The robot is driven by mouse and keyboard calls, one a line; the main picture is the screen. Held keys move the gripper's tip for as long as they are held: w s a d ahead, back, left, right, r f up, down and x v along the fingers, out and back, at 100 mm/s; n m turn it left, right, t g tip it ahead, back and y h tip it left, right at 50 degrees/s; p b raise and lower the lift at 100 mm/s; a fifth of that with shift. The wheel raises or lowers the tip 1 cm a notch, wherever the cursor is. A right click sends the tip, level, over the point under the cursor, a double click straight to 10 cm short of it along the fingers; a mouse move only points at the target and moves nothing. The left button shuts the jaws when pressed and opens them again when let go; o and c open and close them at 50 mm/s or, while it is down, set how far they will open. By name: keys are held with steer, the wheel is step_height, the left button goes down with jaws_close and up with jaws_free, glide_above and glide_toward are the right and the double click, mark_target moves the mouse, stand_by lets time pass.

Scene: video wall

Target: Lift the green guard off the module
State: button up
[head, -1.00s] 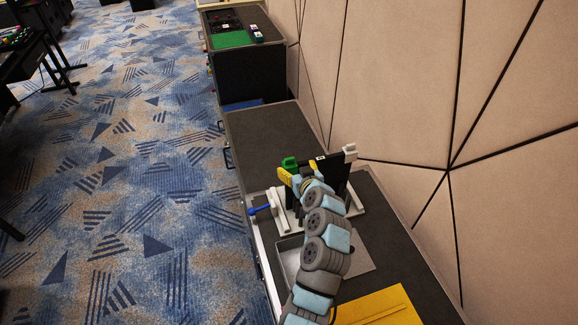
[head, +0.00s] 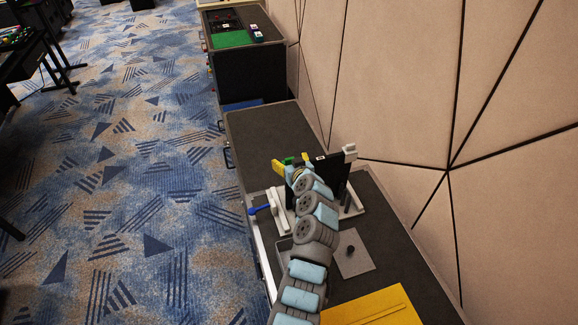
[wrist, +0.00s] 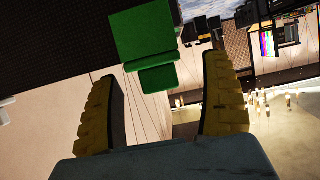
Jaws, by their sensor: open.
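The green guard (wrist: 145,40) shows in the wrist view as a green block with a smaller green piece below it, ahead of and between my gripper's fingers. It sits at the edge of the dark module (wrist: 60,45). My gripper (wrist: 168,100) has its two yellow fingers wide apart, with nothing between the tips that I can see touching. In the head view my gripper (head: 285,166) is beside the module (head: 331,174), which stands upright in a white stand. Only a small part of the green guard (head: 304,158) shows there, mostly hidden behind my gripper.
A blue-handled lever (head: 262,210) is at the stand's left. A grey tray (head: 358,262) with a small dark knob and a yellow panel (head: 372,306) lie nearer on the bench. The panelled wall (head: 400,90) is close on the right. The bench's far part (head: 268,135) is clear.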

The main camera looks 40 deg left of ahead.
mark_target(289, 159)
steer(key=shift+x, duration=1.05)
steer(key=shift+w+a+f, duration=0.1)
steer(key=shift+w+a, duration=0.2)
steer(key=shift+a, duration=0.15)
steer(key=c, duration=1.3)
steer(key=shift+o, duration=0.2)
